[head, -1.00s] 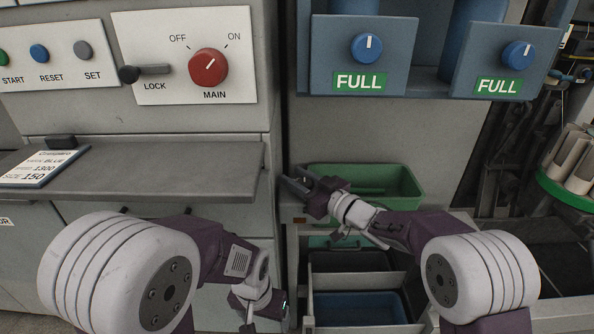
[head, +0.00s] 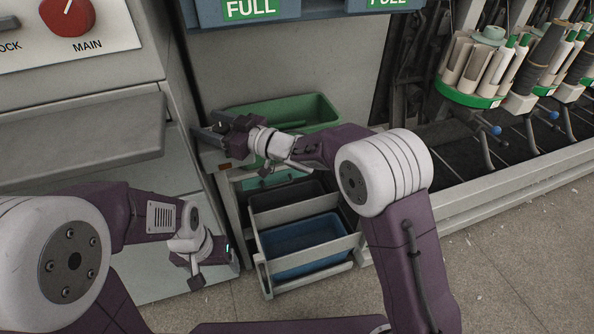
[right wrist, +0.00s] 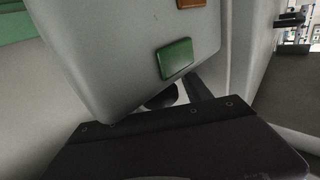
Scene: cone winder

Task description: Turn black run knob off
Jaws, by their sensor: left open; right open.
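No knob that I can identify as the black run knob shows in either view. My right gripper (head: 208,137) is open beside the grey cabinet wall, just left of the green bin. In the right wrist view, a grey box (right wrist: 130,45) with a green rectangle (right wrist: 175,59) is close by. A dark rounded part (right wrist: 160,97) is half hidden below it; I cannot tell what it is. My left gripper (head: 230,256) is open and low, in front of the cabinet's lower panel.
The red MAIN knob (head: 68,14) is at the top left, above a grey shelf (head: 85,135). A green bin (head: 318,108) stands behind my right forearm, above a blue bin (head: 305,246). A creel with cones (head: 480,65) is at the right.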

